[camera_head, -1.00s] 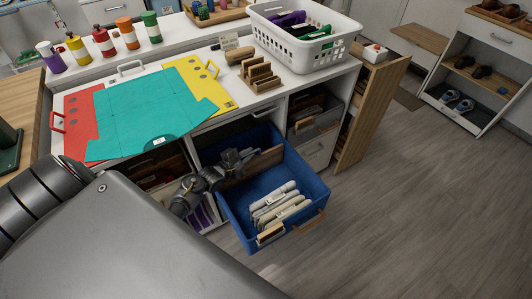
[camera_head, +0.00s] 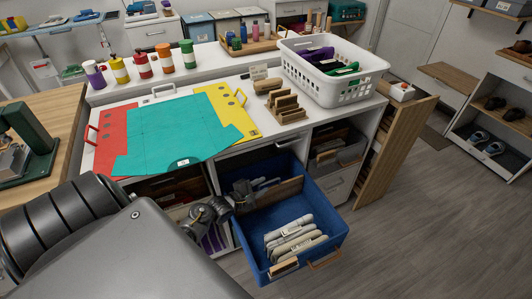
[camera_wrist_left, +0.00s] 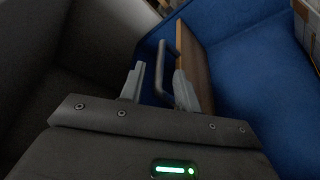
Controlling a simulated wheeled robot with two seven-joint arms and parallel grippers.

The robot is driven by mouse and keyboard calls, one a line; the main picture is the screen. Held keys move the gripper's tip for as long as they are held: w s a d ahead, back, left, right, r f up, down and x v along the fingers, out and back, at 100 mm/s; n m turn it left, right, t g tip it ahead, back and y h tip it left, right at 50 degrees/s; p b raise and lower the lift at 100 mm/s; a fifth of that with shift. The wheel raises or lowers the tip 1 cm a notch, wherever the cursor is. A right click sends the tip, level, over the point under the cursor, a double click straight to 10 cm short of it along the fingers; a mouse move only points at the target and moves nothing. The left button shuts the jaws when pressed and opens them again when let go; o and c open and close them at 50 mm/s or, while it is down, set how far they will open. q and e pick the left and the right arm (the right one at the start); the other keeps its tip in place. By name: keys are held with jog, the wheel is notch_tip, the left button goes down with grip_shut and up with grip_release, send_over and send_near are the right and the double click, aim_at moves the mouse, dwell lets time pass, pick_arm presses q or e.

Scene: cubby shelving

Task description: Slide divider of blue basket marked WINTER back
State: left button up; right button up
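The blue basket (camera_head: 335,235) is pulled out of the shelving at the centre of the head view. A wooden tag (camera_head: 284,268) is on its front; I cannot read its text. A wooden divider (camera_head: 285,190) stands across the basket, and its edge shows in the left wrist view (camera_wrist_left: 190,55). A dark bar handle (camera_wrist_left: 158,85) is fixed to the divider. My left gripper (camera_wrist_left: 160,70) has its fingers apart, one on either side of the handle. In the head view the left gripper (camera_head: 241,196) is by the divider's left end, small and partly hidden. My right gripper is out of view.
Light rolled items (camera_head: 290,240) lie in the basket's front part; dark items lie behind the divider. A white basket (camera_head: 345,90) and a teal mat (camera_head: 180,135) are on the counter above. A wooden panel (camera_head: 395,150) stands open at right. The floor beyond is clear.

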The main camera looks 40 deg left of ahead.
pick_arm(q)
jog(key=d+v, duration=0.1)
jog(key=v, duration=0.6)
jog(key=shift+s+a, duration=0.15)
jog(key=shift+a, duration=0.35)
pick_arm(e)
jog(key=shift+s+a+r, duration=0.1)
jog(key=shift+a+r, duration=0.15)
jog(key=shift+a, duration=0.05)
